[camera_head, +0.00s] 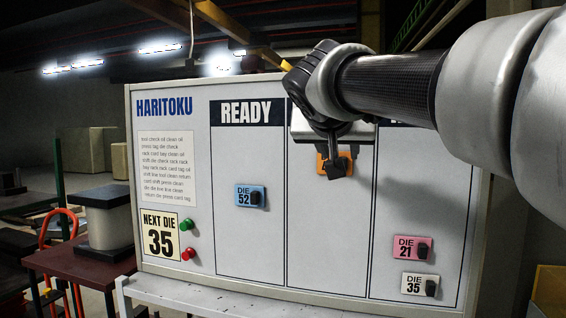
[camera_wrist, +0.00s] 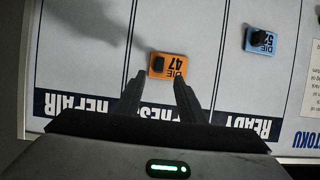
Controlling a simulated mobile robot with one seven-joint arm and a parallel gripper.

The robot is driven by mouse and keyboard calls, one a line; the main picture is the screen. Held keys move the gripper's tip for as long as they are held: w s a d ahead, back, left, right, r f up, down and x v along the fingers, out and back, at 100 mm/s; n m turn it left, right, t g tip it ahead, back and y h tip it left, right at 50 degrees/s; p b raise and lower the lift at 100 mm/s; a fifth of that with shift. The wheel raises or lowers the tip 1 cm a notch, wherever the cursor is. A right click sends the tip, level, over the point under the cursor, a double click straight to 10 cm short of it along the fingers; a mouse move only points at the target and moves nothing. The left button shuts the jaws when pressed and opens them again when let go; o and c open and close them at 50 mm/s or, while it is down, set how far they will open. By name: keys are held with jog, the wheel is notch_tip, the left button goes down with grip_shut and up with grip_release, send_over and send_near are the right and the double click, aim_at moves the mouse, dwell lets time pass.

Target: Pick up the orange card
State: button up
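The orange card (camera_wrist: 168,67), marked DIE 47 with a black knob on it, is on the board's middle column, headed PRESS in the upside-down wrist view. In the head view the orange card (camera_head: 320,162) is partly hidden behind my gripper (camera_head: 335,168). In the wrist view my gripper (camera_wrist: 158,88) is open, its two dark fingers apart, with nothing between them. The card lies just beyond the fingertips, roughly in line with the gap. The distance from fingertips to card is hard to tell.
The white board (camera_head: 230,240) also bears a blue card (camera_head: 250,196) in READY, and a pink card (camera_head: 412,248) and a white card (camera_head: 420,285) in the right column. Green (camera_head: 186,225) and red (camera_head: 188,254) buttons sit lower left. A pale ledge (camera_head: 200,292) runs below.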

aim_at(346, 156)
jog(key=x, duration=0.7)
jog(key=shift+f+p, duration=0.15)
jog(key=shift+p, duration=0.3)
jog(key=shift+s+d, duration=0.1)
jog(key=shift+s, duration=0.05)
grip_shut()
